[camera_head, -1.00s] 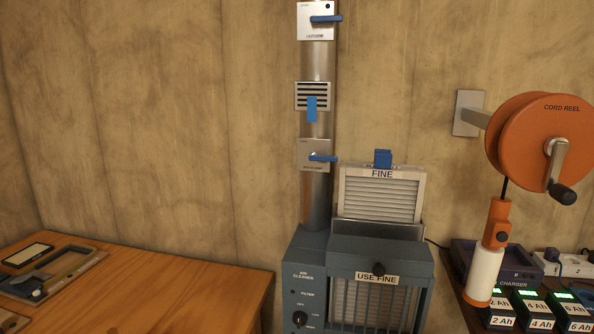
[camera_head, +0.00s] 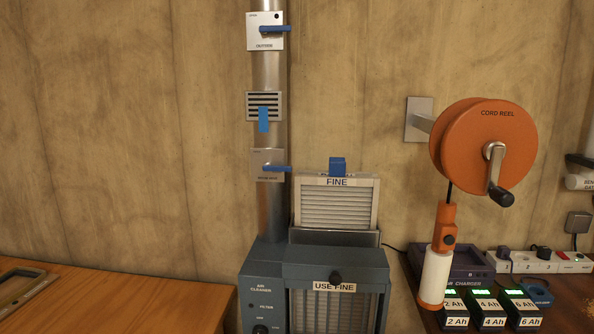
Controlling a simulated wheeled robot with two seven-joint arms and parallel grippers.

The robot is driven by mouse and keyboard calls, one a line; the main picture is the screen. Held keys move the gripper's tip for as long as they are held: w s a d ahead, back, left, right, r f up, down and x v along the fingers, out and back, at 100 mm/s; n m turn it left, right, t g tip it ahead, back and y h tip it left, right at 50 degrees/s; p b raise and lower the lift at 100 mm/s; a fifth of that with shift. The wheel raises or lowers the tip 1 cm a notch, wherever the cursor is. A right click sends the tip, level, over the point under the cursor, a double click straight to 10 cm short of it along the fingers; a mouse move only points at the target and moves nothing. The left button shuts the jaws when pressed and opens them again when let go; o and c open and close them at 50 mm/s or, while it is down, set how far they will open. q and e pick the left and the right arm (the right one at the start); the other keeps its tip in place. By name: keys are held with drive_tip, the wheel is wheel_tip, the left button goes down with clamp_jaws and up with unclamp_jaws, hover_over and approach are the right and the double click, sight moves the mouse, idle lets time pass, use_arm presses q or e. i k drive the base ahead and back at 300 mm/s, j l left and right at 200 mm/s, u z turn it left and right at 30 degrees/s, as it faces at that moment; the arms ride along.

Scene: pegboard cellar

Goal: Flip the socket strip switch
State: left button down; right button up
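The white socket strip (camera_head: 540,261) lies at the right on the dark wooden bench, behind the battery chargers. Its outlets carry number labels, and dark plugs sit in some of them. A small red spot near its right end may be the switch (camera_head: 563,256); it is too small to tell its position. Neither of my grippers shows in the head view.
An orange cord reel (camera_head: 487,147) on a wall bracket hangs its orange and white lamp (camera_head: 437,262) in front of the chargers (camera_head: 488,308). The air cleaner (camera_head: 313,282) stands left of the bench. A wooden table (camera_head: 130,296) is at the left.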

sight(562, 254)
drive_tip(key=z, duration=1.55)
drive_tip(key=i+j+z, duration=0.25)
drive_tip(key=i+j, duration=0.45)
drive_tip(key=i, duration=0.1)
